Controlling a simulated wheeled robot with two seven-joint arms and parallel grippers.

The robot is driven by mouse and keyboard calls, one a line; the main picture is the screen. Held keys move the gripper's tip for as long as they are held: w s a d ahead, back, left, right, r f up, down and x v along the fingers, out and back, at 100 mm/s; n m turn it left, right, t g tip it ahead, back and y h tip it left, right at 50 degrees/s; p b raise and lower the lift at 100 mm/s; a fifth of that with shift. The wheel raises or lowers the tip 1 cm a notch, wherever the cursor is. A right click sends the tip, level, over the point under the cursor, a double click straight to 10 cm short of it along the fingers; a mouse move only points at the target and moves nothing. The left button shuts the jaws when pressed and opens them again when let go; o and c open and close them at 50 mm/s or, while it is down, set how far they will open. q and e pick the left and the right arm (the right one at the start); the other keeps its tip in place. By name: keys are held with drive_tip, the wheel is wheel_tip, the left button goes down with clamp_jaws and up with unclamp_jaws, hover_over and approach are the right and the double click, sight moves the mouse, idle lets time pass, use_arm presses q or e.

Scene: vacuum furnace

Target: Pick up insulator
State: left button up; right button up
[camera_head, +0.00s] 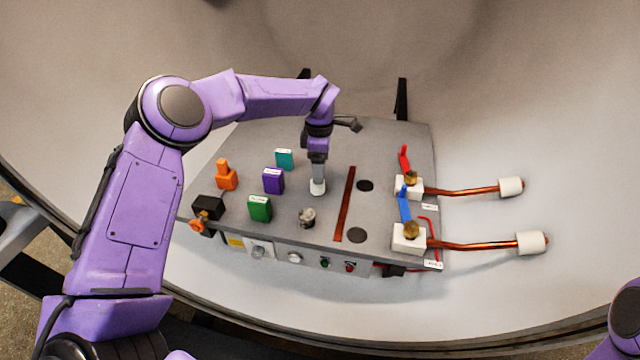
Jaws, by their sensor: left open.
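A small white piece that looks like the insulator (318,188) stands on the grey panel, near its middle. My left gripper (317,176) points straight down right above it, with the fingertips at its upper part. The gripper is open. The gripper and wrist hide the top of the white piece, and I cannot tell whether the fingers touch it. Of my right arm only purple links show at the lower right edge; its gripper is out of view.
Green (260,208), purple (273,181) and teal (284,159) blocks and an orange part (226,175) stand left of the gripper. A metal knob (307,217) stands in front. A copper strip (345,205) lies to the right, then copper rods with white ends (530,242).

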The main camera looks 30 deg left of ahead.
sight(318, 186)
use_arm(q)
drive_tip(key=shift+s+f, duration=0.2)
drive_tip(key=shift+f, duration=0.2)
drive_tip(key=f+p, duration=0.1)
drive_tip(key=f, duration=0.2)
drive_tip(key=w+f+p, duration=0.1)
drive_tip(key=f, duration=0.1)
drive_tip(key=shift+a+f+p, duration=0.25)
drive_tip(key=shift+p, duration=0.05)
drive_tip(key=shift+s+f, duration=0.1)
drive_tip(key=shift+f, duration=0.1)
drive_tip(key=shift+s, duration=0.1)
drive_tip(key=c, duration=1.2)
